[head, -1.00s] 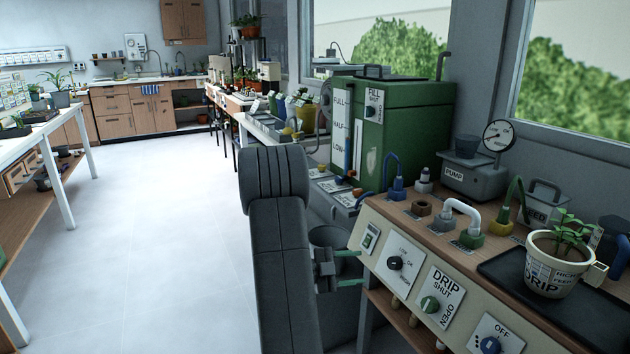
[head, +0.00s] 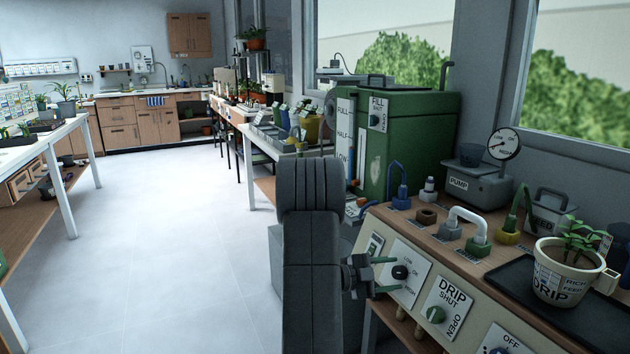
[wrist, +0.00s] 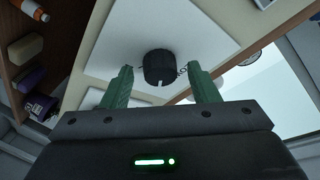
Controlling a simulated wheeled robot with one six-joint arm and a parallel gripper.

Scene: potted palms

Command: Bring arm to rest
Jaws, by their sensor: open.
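My gripper (head: 383,275) is open, its two green fingers pointing right at the sloped front panel of the bench. In the wrist view my gripper (wrist: 160,85) has its fingers apart with a black knob (wrist: 159,67) showing between and beyond them. That black knob (head: 400,272) sits on a white plate marked LOW in the head view. I cannot tell whether the fingers touch the panel; nothing is held between them.
The bench holds a DRIP knob (head: 435,314), pipe fittings, a pump (head: 478,182) and a potted plant in a mug (head: 562,272) on a black tray (head: 520,290). A green tank (head: 408,135) stands behind. The floor (head: 180,240) at left is clear.

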